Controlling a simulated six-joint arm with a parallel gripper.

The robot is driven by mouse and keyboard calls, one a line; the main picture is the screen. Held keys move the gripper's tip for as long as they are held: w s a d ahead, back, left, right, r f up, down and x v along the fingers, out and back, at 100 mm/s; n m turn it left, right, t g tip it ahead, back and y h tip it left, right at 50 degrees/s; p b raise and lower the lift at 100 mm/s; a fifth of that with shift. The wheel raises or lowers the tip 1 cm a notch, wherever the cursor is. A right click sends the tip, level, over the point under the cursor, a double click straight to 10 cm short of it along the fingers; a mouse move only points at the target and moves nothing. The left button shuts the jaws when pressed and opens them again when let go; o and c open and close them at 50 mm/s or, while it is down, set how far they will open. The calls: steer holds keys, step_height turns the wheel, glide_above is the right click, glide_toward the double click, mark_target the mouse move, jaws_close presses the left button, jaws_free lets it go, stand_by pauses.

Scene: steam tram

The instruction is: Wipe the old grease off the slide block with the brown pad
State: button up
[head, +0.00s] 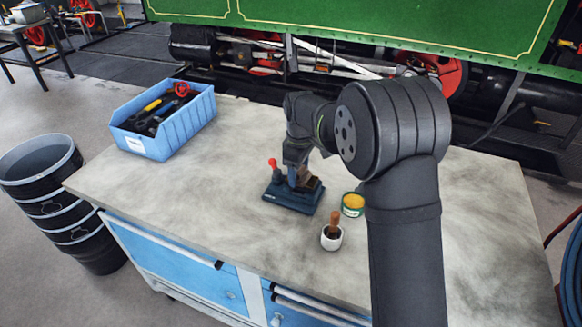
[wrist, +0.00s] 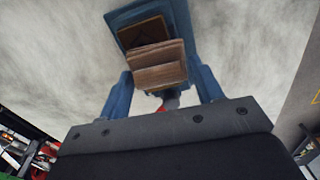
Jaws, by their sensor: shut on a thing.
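The brown pad (wrist: 158,68) is between the two blue fingers of my gripper (wrist: 162,88) in the wrist view, and the jaws are shut on it. Just beyond it, the slide block (wrist: 146,30) shows a dark top with a brown edge and sits in a blue holder (wrist: 176,10). In the head view the blue holder (head: 290,199) stands on the bench, and my gripper (head: 298,180) is low over it. The pad is at or very close to the block; I cannot tell whether they touch. My fingers and the pad hide part of the block.
A red-knobbed lever (head: 272,163) rises at the holder's left. An open tin with yellow contents (head: 353,203) and a white pot with a wooden-handled tool (head: 332,238) stand close at right. A blue tool bin (head: 165,140) is at back left.

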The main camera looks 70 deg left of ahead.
steer(key=shift+w+d, duration=1.9)
steer(key=shift+d, duration=0.1)
steer(key=shift+s+a, duration=3.3)
steer(key=shift+a, duration=0.1)
step_height(320, 180, up, 8)
steer(key=shift+w+d, duration=0.1)
steer(key=w+d+r+m, duration=0.2)
steer(key=w+d+m, duration=0.25)
steer(key=w, duration=0.55)
steer(key=w+d+r+m, duration=0.35)
steer(key=w+d, duration=0.25)
steer(key=w, duration=0.3)
steer(key=w+d+r+m, duration=0.1)
steer(key=w+d+m, duration=0.4)
steer(key=d, duration=0.4)
steer(key=w+d+r+m, duration=0.2)
steer(key=w+d+m, duration=0.3)
steer(key=w+d, duration=0.3)
steer(key=shift+w+d, duration=0.25)
steer(key=shift+d, duration=0.6)
